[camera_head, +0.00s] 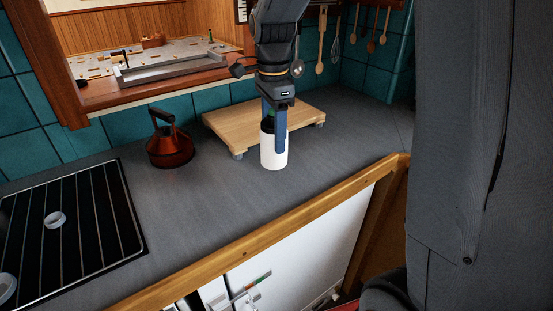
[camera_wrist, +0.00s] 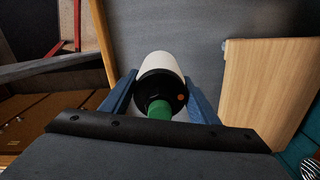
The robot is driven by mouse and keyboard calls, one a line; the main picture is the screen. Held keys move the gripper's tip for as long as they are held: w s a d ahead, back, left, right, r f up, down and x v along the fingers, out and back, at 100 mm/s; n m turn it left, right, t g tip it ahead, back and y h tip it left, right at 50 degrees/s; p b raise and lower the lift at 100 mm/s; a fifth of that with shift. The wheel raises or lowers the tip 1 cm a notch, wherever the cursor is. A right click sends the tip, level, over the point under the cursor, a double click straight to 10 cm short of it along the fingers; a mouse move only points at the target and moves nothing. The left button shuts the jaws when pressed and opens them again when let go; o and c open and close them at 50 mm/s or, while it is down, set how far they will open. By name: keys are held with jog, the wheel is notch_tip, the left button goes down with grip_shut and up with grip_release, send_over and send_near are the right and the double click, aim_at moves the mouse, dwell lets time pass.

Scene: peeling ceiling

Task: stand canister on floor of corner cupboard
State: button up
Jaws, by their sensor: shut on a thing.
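The canister (camera_head: 273,156) is a white cylinder with a dark top and a green cap. It is upright at the countertop, in front of the wooden board; I cannot tell whether its base touches the counter. My gripper (camera_head: 274,135) points down from above, with its blue fingers on either side of the canister, shut on it. In the wrist view the canister (camera_wrist: 158,68) sits between the fingers of my gripper (camera_wrist: 160,100), with its green cap nearest the camera. I cannot make out the corner cupboard's floor in either view.
A wooden board (camera_head: 245,121) on small feet stands behind the canister. A copper-red kettle (camera_head: 170,146) is to the left, beyond it a black hob (camera_head: 75,225). Utensils (camera_head: 336,48) hang on the teal wall. The grey counter (camera_head: 215,205) is clear in front.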

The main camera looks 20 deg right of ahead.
aim_at(274, 159)
jog(key=shift+f+p, duration=0.9)
jog(key=shift+f, duration=2.85)
jog(key=shift+s, duration=0.1)
jog(key=shift+f, duration=0.15)
jog(key=o, duration=1.3)
